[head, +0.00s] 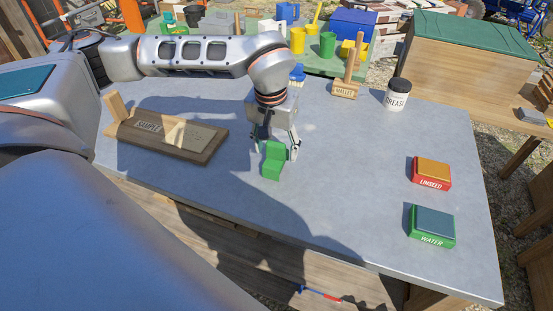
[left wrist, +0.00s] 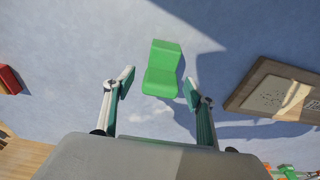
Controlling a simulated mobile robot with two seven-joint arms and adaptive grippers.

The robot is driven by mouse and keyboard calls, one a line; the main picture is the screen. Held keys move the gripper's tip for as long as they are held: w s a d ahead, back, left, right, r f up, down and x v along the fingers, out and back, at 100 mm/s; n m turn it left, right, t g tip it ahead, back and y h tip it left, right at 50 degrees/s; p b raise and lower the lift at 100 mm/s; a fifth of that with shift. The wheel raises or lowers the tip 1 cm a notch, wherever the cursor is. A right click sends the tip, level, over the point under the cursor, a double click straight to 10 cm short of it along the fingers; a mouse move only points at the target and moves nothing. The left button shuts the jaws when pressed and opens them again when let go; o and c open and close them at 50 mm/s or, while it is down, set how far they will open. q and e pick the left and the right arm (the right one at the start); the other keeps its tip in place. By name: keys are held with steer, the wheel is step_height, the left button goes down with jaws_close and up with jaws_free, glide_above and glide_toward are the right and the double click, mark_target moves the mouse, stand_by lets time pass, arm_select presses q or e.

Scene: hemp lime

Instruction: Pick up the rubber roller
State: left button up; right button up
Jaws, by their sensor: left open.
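A green stepped block (head: 272,161) stands on the grey table; it is the only thing near my left gripper, and I cannot tell if it is the rubber roller. I make out no plain roller shape elsewhere. My left gripper (head: 277,149) is open, pointing down above the block. In the left wrist view the block (left wrist: 162,70) shows between and beyond the two spread fingertips (left wrist: 159,80), with a gap on each side. Its height below the fingertips is hard to judge. My right gripper is not in view.
A wooden board with an upright post (head: 150,150) lies left of the block. A mallet (head: 344,90) and grease jar (head: 396,97) stand at the back. Linseed (head: 430,174) and water (head: 431,226) pads lie at the right. The table between block and pads is clear.

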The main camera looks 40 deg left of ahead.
mark_target(277, 153)
arm_select(q)
steer(key=f, duration=0.2)
steer(key=w+f, duration=0.1)
steer(key=f, duration=0.1)
steer(key=shift+a+b, duration=0.2)
steer(key=shift+b, duration=0.1)
steer(key=c, duration=1.3)
steer(key=shift+c, duration=0.2)
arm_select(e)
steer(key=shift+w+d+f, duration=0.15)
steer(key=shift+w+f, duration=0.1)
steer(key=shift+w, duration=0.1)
arm_select(q)
steer(key=shift+r, duration=0.1)
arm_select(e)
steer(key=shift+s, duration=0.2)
arm_select(q)
steer(key=shift+r, duration=0.45)
step_height(277, 153, up, 19)
steer(key=p, duration=0.3)
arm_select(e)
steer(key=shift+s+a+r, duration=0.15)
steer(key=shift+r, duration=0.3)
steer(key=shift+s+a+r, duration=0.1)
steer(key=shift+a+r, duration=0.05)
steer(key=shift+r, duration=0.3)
